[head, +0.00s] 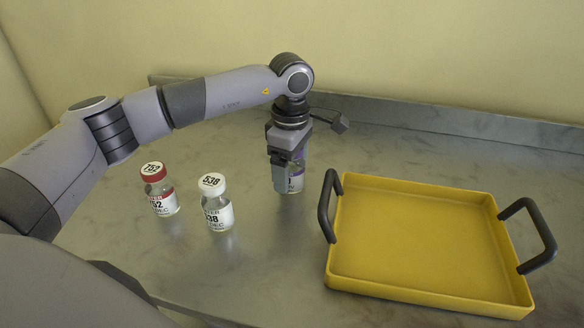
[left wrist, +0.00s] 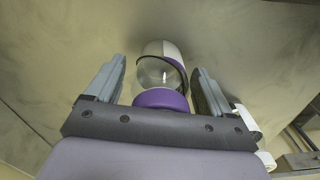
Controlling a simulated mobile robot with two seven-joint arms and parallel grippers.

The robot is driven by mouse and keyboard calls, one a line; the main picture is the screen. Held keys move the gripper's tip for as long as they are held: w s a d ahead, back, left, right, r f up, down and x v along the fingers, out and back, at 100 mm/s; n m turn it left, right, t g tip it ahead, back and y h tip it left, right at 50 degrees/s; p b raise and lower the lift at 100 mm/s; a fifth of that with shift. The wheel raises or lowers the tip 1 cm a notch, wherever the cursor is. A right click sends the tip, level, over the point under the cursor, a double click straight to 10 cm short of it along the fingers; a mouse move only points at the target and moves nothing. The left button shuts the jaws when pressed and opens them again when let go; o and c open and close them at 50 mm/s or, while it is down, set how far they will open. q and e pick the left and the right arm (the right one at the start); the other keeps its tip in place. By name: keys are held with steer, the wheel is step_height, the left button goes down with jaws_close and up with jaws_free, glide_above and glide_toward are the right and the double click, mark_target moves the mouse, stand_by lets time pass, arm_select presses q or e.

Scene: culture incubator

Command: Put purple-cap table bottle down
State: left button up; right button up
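The purple-cap bottle (head: 297,180) is upright at the centre of the head view, partly hidden by my left gripper (head: 287,172). It appears to stand on the metal table. In the left wrist view its purple cap (left wrist: 161,99) and clear body (left wrist: 158,72) lie between the two fingers of my left gripper (left wrist: 162,82). The fingers are apart, with a gap visible beside the bottle, clearest on the left side. They are around the bottle and do not appear to press on it. My right gripper is not in view.
A red-cap bottle (head: 162,196) and a white-cap bottle (head: 218,210) stand on the table (head: 130,250) to the left. An empty yellow tray (head: 425,240) with black handles is at the right. A raised edge runs along the back of the table.

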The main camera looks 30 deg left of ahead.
arm_select(q)
steer(key=c, duration=1.1)
steer(key=shift+r, duration=0.1)
step_height(320, 180, up, 20)
steer(key=shift+f+p, duration=0.1)
steer(key=shift+p, duration=0.4)
